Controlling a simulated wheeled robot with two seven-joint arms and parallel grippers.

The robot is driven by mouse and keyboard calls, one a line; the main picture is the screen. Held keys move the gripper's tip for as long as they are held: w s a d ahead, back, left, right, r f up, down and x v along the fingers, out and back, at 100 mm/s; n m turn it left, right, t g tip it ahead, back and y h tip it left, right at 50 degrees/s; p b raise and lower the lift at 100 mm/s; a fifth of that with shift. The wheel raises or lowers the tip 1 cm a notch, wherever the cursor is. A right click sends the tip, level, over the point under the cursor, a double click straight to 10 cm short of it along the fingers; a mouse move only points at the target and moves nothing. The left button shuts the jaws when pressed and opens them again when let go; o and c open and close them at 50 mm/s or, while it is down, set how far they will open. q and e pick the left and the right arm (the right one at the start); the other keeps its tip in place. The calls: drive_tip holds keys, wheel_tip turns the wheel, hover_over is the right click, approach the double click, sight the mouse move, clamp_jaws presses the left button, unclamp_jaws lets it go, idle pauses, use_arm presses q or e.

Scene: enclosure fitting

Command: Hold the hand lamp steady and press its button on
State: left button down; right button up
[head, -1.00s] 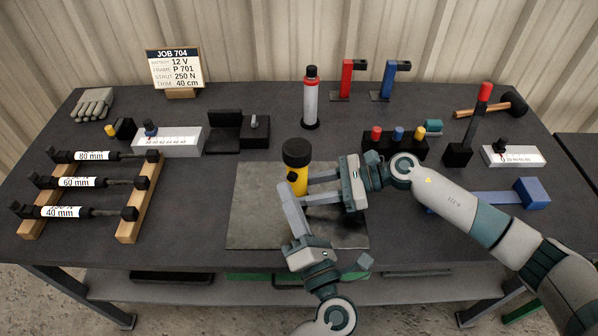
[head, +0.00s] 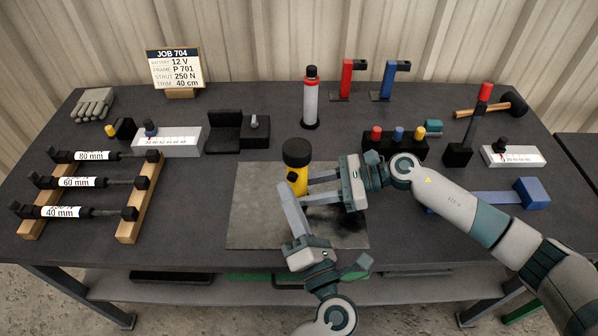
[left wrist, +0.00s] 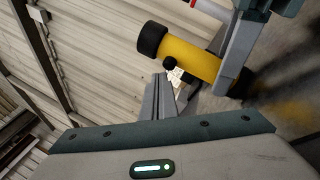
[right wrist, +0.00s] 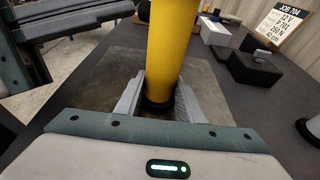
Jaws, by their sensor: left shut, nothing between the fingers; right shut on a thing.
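The yellow hand lamp (head: 299,184) with a black head stands upright on the grey mat (head: 250,225). It also shows in the left wrist view (left wrist: 198,60), with its round black button (left wrist: 170,63) on the side. My right gripper (head: 308,187) is shut on the lamp's lower body; the right wrist view shows a finger on each side of the yellow barrel (right wrist: 163,50). My left gripper (head: 281,188) is shut and empty, its fingertips (left wrist: 160,76) close by the button. I cannot tell whether they touch it. The lamp's light is not visible.
Strut rack (head: 140,205) stands at left, job sign (head: 175,68) behind. A spray can (head: 310,100), red and blue clamps (head: 346,80) and a block with coloured knobs (head: 395,148) stand behind the mat. The mat's left part is clear.

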use_arm(q)
drive_tip(key=shift+w, duration=0.15)
drive_tip(key=shift+w+d, duration=0.15)
drive_tip(key=shift+w, duration=0.1)
drive_tip(key=shift+w+d, duration=0.1)
drive_tip(key=shift+w, duration=0.1)
idle(0.7)
drive_tip(key=shift+s, duration=0.1)
drive_tip(key=shift+s+a, duration=0.25)
drive_tip(key=shift+s, duration=0.25)
drive_tip(key=shift+s, duration=0.15)
idle(0.3)
drive_tip(key=shift+s+a, duration=0.4)
drive_tip(key=shift+s, duration=0.5)
drive_tip(key=shift+s+a, duration=0.35)
drive_tip(key=shift+s, duration=0.5)
drive_tip(key=shift+s+a, duration=0.4)
drive_tip(key=shift+s, duration=0.5)
